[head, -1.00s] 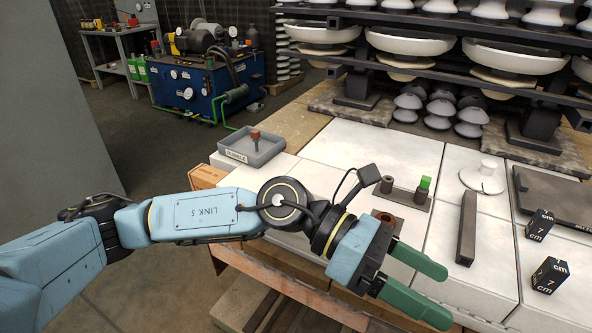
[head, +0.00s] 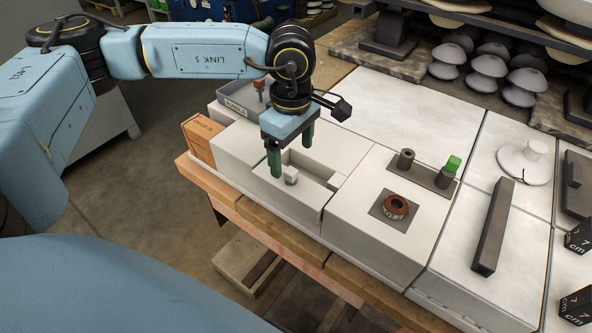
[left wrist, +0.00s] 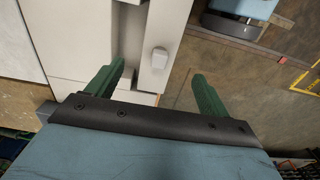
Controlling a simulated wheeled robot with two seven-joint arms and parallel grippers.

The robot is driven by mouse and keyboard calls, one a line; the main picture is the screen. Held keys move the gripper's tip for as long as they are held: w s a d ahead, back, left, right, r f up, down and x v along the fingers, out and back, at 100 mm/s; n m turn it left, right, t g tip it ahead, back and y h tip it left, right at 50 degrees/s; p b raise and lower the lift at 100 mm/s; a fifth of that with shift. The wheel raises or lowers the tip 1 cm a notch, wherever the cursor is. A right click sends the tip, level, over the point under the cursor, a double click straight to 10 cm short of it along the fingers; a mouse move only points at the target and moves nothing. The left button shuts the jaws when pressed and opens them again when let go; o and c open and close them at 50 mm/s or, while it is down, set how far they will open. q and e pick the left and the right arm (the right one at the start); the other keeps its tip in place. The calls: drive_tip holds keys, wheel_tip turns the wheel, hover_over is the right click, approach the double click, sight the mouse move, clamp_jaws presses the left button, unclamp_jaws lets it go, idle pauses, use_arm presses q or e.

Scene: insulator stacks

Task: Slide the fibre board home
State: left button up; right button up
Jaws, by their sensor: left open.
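A pale panel with a small light knob (head: 291,176) lies at the near left side of a recess in the pale blocks; the knob also shows in the left wrist view (left wrist: 159,57). I take this panel to be the fibre board, but cannot be certain. My left gripper (head: 291,162) is open and points down over the recess, its green fingers on either side of the knob. In the left wrist view the open fingers (left wrist: 157,72) have the knob between and beyond their tips, with gaps on both sides. My right gripper is not in view.
A grey tray (head: 236,105) stands behind my left gripper, with an orange-brown box (head: 201,138) to its left. A red-brown ring (head: 395,207), a plate with dark posts (head: 420,174) and a dark bar (head: 493,228) lie to the right. The pale surface behind the recess is clear.

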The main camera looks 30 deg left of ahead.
sight(297, 180)
use_arm(q)
wheel_tip(297, 180, down, 9)
drive_tip(key=shift+f+b, duration=0.2)
drive_tip(key=shift+b, duration=0.95)
drive_tip(key=shift+f, duration=0.55)
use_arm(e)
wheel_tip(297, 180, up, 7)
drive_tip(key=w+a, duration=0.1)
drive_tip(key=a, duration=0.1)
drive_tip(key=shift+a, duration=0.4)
use_arm(q)
drive_tip(key=shift+c, duration=0.4)
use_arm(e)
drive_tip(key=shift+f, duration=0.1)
use_arm(q)
drive_tip(key=c, duration=1.1)
drive_tip(key=shift+o, duration=0.2)
drive_tip(key=shift+w+b, duration=0.35)
drive_tip(key=shift+w, duration=0.4)
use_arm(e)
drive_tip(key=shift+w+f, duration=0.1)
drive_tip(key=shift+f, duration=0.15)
use_arm(q)
drive_tip(key=o, duration=1.1)
drive_tip(key=shift+o, duration=0.2)
